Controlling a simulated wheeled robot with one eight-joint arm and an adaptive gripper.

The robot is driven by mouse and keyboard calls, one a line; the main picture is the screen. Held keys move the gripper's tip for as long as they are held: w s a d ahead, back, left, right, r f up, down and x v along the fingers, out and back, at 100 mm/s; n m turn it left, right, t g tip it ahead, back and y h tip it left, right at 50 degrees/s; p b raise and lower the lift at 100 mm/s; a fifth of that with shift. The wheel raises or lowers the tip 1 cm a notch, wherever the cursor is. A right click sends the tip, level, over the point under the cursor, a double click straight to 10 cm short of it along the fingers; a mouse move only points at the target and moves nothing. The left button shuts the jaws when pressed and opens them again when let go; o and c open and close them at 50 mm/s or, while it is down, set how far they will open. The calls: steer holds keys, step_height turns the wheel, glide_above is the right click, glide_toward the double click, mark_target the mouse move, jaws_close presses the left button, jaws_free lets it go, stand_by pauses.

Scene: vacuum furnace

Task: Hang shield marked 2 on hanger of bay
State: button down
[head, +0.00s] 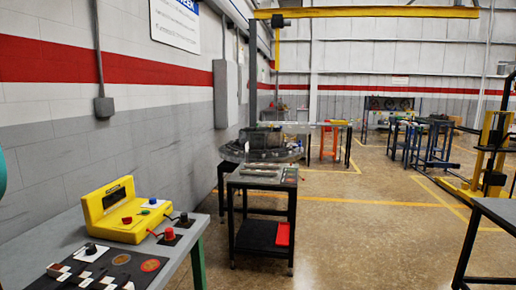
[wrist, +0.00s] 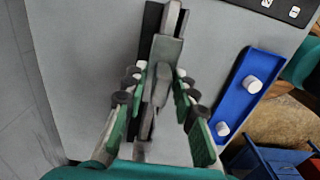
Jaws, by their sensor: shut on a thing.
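My gripper (wrist: 161,76) shows in the wrist view with its green-padded fingers shut on a narrow grey metal piece (wrist: 150,112). A wider grey block (wrist: 168,50) and a dark strip lie in line beyond it, over a light grey surface. I cannot tell whether the held piece is the shield, and no mark 2 is readable. In the head view my gripper is out of sight. A dark rounded assembly (head: 266,146) stands on a stand in the middle distance. No hanger or bay can be made out clearly.
A black stand (head: 262,214) holds grey trays, with a red item (head: 282,234) below. The wrist view shows a blue tray (wrist: 240,78) with white cylinders. Floor is open at centre right.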

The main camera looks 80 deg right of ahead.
steer(key=shift+r, duration=0.15)
steer(key=shift+s+r, duration=0.15)
steer(key=shift+r, duration=1.7)
steer(key=shift+s, duration=0.1)
steer(key=s+r, duration=0.2)
steer(key=s, duration=0.4)
steer(key=shift+s, duration=0.4)
